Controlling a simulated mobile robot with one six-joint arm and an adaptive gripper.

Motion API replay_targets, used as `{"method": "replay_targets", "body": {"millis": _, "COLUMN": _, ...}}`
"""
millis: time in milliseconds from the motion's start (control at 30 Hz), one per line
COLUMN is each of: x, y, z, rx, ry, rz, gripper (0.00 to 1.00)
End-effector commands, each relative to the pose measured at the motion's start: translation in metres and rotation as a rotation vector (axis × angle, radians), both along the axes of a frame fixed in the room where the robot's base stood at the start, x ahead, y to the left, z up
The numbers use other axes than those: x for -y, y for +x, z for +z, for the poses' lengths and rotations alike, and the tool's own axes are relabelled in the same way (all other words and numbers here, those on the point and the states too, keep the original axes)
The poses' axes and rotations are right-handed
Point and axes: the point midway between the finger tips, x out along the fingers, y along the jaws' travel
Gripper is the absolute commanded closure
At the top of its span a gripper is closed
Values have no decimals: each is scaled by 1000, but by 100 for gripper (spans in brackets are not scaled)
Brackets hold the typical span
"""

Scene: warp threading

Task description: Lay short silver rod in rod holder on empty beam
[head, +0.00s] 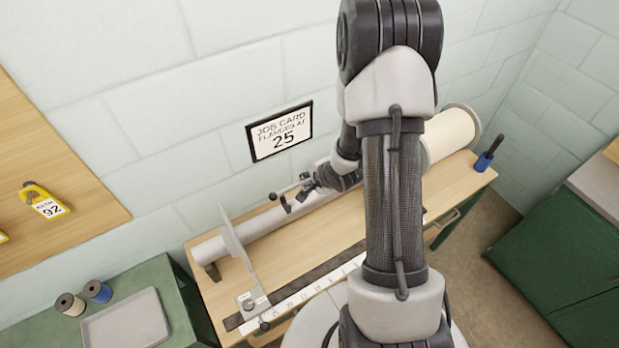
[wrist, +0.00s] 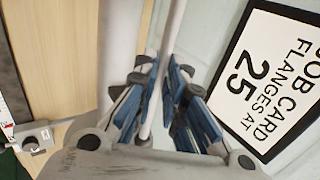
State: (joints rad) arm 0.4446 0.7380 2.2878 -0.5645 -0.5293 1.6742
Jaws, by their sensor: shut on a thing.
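My gripper (head: 293,194) is above the empty beam (head: 265,222), a long pale grey tube along the back of the wooden bench. In the wrist view the gripper's blue-padded fingers (wrist: 160,85) are shut on the short silver rod (wrist: 172,35), a thin grey bar. The rod runs up the picture between the fingers. In the wrist view the beam (wrist: 122,40) lies beside the rod, to its left; I cannot tell the gap between them. I cannot make out the rod holder in either view.
A thin upright flange plate (head: 237,240) stands at the beam's left end. A marked scale (head: 300,297) runs along the bench front (head: 320,243). A cream roll (head: 453,135) is at the right, partly behind my arm. A job card (head: 280,132) reading 25 hangs on the wall close behind.

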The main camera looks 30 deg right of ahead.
Motion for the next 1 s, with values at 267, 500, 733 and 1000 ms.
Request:
{"method": "replay_targets", "body": {"millis": 267, "x": 0, "y": 0, "z": -25, "rx": 1, "ry": -1, "rz": 1, "gripper": 100}}
{"method": "replay_targets", "body": {"millis": 500, "x": 0, "y": 0, "z": -43, "rx": 0, "ry": 0, "rz": 0, "gripper": 100}}
{"method": "replay_targets", "body": {"millis": 733, "x": 0, "y": 0, "z": -58, "rx": 1, "ry": 0, "rz": 0, "gripper": 100}}
{"method": "replay_targets", "body": {"millis": 1000, "x": 0, "y": 0, "z": -60, "rx": 1, "ry": -1, "rz": 1, "gripper": 100}}
